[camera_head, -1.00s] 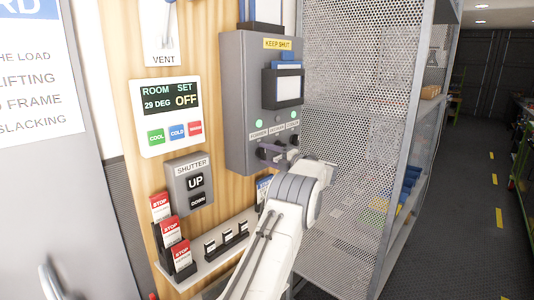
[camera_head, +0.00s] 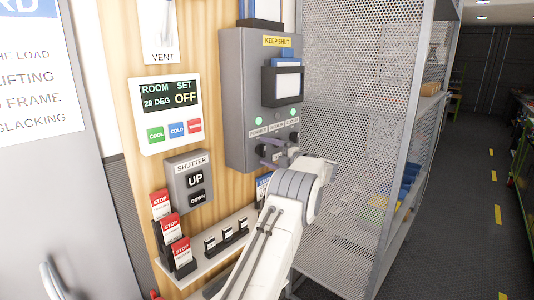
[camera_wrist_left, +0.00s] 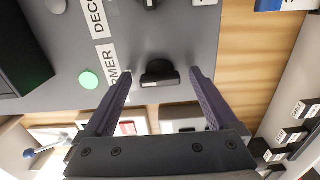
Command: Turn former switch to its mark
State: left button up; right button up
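The grey control box (camera_head: 237,100) on the wooden panel carries a row of black knobs under small white labels. The former switch (camera_wrist_left: 160,74) is a dark knob beside a label (camera_wrist_left: 115,62) reading "...RMER" in the left wrist view. My left gripper (camera_wrist_left: 160,80) is open, with one purple finger on each side of this knob and a gap to both. In the head view my left gripper (camera_head: 270,151) is at the left end of the knob row and partly hides it. The knob's mark cannot be made out. My right gripper is not in view.
The shutter box (camera_head: 188,182) and room display (camera_head: 168,115) are left of the control box. Below is a white shelf (camera_head: 205,262) with red stop tags (camera_head: 170,227) and small black holders. A perforated metal screen (camera_head: 350,100) stands close on the right.

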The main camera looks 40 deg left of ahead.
pick_arm(q)
jog(key=d+b, duration=0.4)
jog(key=d, duration=0.6)
jog(key=shift+s+d, duration=0.2)
jog(key=shift+s, duration=0.25)
